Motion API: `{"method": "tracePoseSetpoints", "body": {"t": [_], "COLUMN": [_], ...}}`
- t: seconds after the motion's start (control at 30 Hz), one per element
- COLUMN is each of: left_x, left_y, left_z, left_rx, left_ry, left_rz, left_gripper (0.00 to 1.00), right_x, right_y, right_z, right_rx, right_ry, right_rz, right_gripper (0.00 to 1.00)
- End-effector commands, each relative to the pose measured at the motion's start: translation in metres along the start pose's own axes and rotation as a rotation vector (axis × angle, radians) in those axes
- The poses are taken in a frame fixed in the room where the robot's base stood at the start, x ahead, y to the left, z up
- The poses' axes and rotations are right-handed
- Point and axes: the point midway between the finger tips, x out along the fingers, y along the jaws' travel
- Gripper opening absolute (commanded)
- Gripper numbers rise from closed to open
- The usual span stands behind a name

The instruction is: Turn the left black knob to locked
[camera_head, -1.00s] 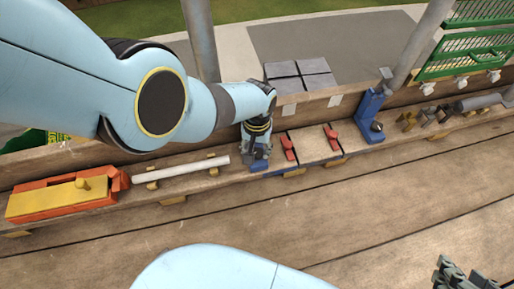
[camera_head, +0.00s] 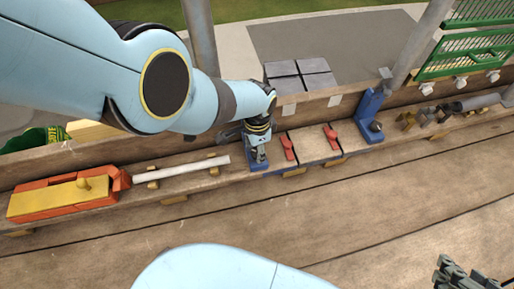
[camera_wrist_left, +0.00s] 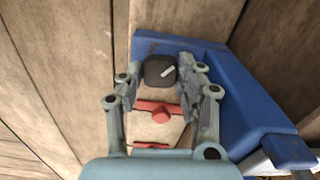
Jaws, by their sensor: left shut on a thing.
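The left black knob (camera_wrist_left: 159,69) shows in the left wrist view as a dark rounded cap with a short white mark pointing obliquely. It sits at the far end of a pale board (camera_wrist_left: 150,126). My left gripper (camera_wrist_left: 160,72) has its fingers on either side of the knob and is shut on it. In the head view my left gripper (camera_head: 259,160) points down at the blue part, and its fingers hide the knob. My right gripper (camera_head: 458,276) is only partly seen at the lower right corner, and its opening is unclear.
Red handles (camera_head: 287,146) and (camera_head: 331,137) lie on the panel right of my left gripper. A blue stand (camera_head: 369,116) is further right. A white tube (camera_head: 182,171) and an orange-yellow box (camera_head: 68,197) lie left. Grey tiles (camera_head: 300,75) are behind.

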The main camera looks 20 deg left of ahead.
Motion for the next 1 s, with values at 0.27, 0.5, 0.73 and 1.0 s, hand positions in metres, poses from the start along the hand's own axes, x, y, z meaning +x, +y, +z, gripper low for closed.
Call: {"method": "tracePoseSetpoints", "body": {"t": [0.27,0.5,0.73,1.0], "left_x": [0.0003,0.0005,0.0003,0.0003], "left_y": [-0.0007,-0.0005,-0.0007,-0.001], "left_z": [0.0008,0.0011,0.0008,0.0006], "left_rx": [0.258,0.45,0.575,0.644], "left_ry": [-0.001,-0.002,-0.001,-0.001], "left_rz": [-0.001,0.0,-0.001,-0.002], "left_gripper": [0.04,0.04,0.04,0.04], "right_x": [-0.0015,-0.0023,-0.0028,-0.0031], "right_y": [-0.0001,0.0001,0.0005,0.0006], "right_z": [-0.0008,-0.0004,-0.0025,-0.0036], "right_rx": [0.0,0.0,-0.002,-0.003], "right_ry": [-0.005,-0.014,-0.013,-0.012], "right_rz": [-0.001,-0.001,-0.001,-0.001], "right_gripper": [0.4,0.4,0.4,0.4]}}
